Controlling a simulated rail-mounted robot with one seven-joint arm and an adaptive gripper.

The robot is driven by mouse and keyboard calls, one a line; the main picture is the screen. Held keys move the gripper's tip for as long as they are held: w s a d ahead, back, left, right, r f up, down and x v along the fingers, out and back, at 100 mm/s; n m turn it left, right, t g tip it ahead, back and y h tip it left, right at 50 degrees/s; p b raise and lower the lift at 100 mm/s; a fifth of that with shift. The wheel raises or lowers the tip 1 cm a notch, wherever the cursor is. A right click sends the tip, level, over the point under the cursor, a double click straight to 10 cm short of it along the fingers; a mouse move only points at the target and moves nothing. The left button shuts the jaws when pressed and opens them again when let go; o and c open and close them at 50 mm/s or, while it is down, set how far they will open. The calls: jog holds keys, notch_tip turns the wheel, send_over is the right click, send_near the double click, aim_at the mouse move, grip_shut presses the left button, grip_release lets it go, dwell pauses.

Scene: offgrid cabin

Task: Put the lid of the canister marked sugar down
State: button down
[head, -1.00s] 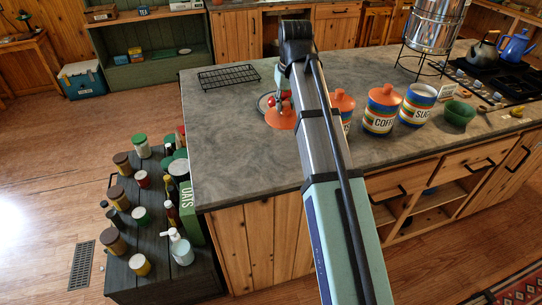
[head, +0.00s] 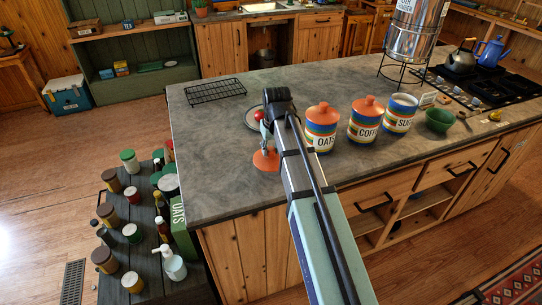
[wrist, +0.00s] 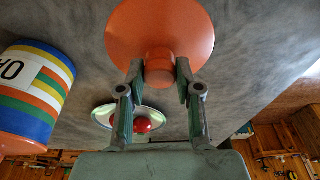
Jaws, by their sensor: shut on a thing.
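My gripper (head: 266,146) is shut on the knob of an orange lid (head: 266,161), seen over the left part of the counter near its front edge. In the wrist view the fingers (wrist: 158,80) grip the knob of the lid (wrist: 160,25) from both sides. The lid is close to the counter top; I cannot tell if it touches. The sugar canister (head: 399,117) stands lidless on the counter to the right, its pale rim and inside showing. Its label is partly visible.
The oats canister (head: 321,129) and coffee canister (head: 364,124) stand lidded between the lid and the sugar canister. A plate (head: 251,118) with a red round item (head: 259,115) lies behind my gripper. A black rack (head: 216,91) lies farther back. Counter (head: 205,150) left of the lid is clear.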

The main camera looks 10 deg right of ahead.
aim_at(271, 157)
jog(key=shift+f+p, duration=0.5)
jog(key=shift+f, duration=1.85)
jog(key=shift+f, duration=0.1)
jog(key=c, duration=0.8)
grip_release()
jog(key=r+b, duration=0.1)
jog(key=r, duration=0.3)
jog(key=s+r, duration=0.1)
jog(key=r, duration=0.3)
jog(key=s+r+b, duration=0.1)
jog(key=r, duration=0.3)
jog(key=shift+s+d+b, duration=0.2)
jog(key=shift+b, duration=0.15)
